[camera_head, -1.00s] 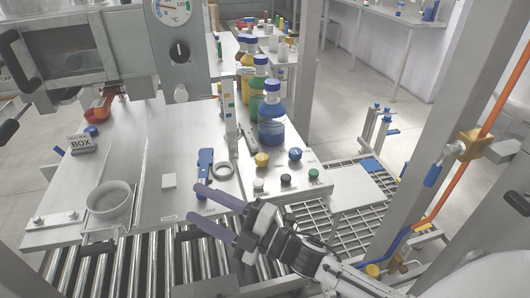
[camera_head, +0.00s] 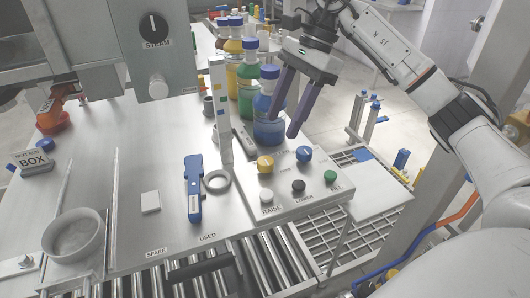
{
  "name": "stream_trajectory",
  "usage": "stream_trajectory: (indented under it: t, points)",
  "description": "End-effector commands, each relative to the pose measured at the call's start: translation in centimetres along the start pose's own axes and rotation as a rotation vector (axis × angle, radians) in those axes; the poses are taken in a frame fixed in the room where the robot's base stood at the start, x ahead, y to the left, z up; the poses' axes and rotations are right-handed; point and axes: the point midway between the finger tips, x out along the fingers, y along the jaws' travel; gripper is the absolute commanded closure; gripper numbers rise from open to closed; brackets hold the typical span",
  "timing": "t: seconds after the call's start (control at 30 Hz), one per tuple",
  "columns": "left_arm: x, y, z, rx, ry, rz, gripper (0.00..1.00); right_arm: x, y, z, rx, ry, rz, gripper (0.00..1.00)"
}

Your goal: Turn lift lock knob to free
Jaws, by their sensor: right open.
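The control panel (camera_head: 325,192) at the table's right corner carries a yellow knob (camera_head: 265,164) and a blue knob (camera_head: 304,154). The print around them is too small to read, so I cannot tell which is the lift lock knob or how it is set. In front of them sit a white button (camera_head: 267,196), a black button (camera_head: 298,186) and a green button (camera_head: 331,176). My right gripper (camera_head: 285,125) is open and empty, its purple fingers pointing down above and behind the blue knob, apart from it in the picture. My left gripper is not in view.
Bottles with blue caps stand close behind the panel; the nearest, a blue one (camera_head: 268,122), is partly behind my right fingers. A blue handheld tool (camera_head: 193,188) and a grey ring (camera_head: 216,181) lie left of the panel. Rollers (camera_head: 270,262) run along the front.

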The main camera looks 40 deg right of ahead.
Motion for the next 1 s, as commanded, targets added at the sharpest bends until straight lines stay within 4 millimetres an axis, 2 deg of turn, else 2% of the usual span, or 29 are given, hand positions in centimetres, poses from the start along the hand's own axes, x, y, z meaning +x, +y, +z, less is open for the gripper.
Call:
stream_trajectory:
  t: [0.5, 0.7, 0.97, 1.0]
  points:
    - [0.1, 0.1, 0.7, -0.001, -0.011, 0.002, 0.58, 8.6, 0.1, 0.2, -0.001, -0.003, 0.004, 0.51]
    - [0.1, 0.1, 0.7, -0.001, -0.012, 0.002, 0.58, 9.9, 0.1, 0.2, -0.001, -0.004, 0.002, 0.51]
    - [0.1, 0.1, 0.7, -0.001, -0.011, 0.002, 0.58, 10.0, 0.1, 0.2, -0.001, -0.004, 0.002, 0.51]
    - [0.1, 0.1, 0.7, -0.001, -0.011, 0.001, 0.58, 9.9, 0.1, 0.2, -0.001, -0.004, 0.002, 0.57]
